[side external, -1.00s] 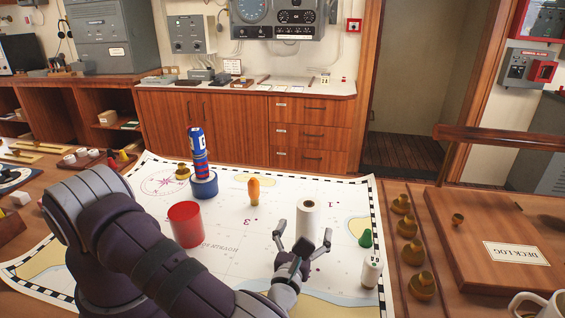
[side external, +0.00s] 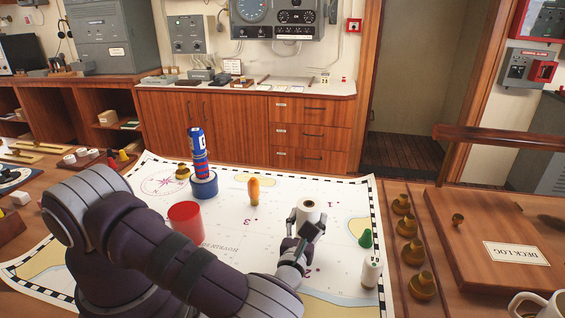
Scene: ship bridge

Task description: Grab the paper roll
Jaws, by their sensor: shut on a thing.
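The white paper roll (side external: 309,209) stands upright on the nautical chart (side external: 330,275), right of the chart's middle. The dark hole in its top faces up. My gripper (side external: 307,223) is around the roll, shut on its sides. The gripper's body hides the lower front of the roll. I cannot tell whether the roll is clear of the chart.
A green piece (side external: 365,238) and a white bottle (side external: 371,271) stand close to the right. Brass weights (side external: 407,227) line the right side.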

